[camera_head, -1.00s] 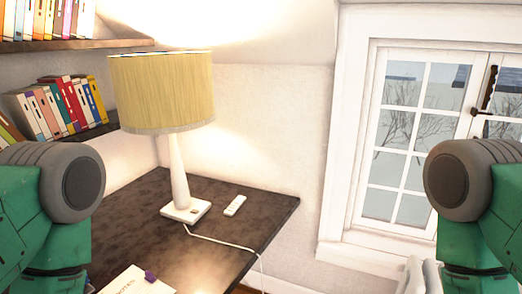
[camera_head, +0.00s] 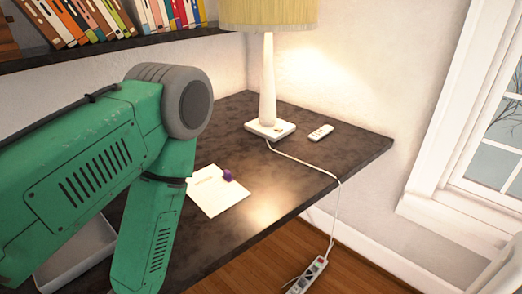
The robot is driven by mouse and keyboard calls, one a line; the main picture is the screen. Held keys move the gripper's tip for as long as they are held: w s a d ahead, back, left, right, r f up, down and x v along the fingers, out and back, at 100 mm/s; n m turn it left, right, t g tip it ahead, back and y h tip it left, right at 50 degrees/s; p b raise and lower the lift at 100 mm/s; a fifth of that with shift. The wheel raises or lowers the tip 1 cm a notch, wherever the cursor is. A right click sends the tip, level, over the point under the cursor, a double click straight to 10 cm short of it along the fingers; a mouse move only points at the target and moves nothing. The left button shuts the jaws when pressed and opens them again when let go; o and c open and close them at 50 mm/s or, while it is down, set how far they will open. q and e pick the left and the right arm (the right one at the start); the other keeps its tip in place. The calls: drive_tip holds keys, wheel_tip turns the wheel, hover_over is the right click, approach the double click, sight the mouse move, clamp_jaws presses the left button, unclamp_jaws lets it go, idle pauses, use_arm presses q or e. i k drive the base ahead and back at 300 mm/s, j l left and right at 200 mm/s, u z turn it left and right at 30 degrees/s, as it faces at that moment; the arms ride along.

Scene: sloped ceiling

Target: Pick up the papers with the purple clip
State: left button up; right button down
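The papers (camera_head: 214,196) lie flat on the dark desk (camera_head: 300,165), left of the picture's middle. A small purple clip (camera_head: 228,175) sits at their upper right edge. My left arm, in green and grey, crosses the left side and hides the desk to the left of the papers and perhaps part of their left edge. Its gripper is out of the picture below. My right arm and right gripper do not show.
A lamp (camera_head: 268,85) with a yellow shade and a white remote (camera_head: 321,132) stand behind the papers. A white tray (camera_head: 75,262) is partly hidden at lower left. A cord runs over the desk edge to a power strip (camera_head: 308,275). A book shelf (camera_head: 110,48) hangs above.

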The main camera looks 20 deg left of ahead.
sight(214, 190)
drive_tip(key=i+l+u, duration=0.15)
drive_tip(key=u, duration=0.85)
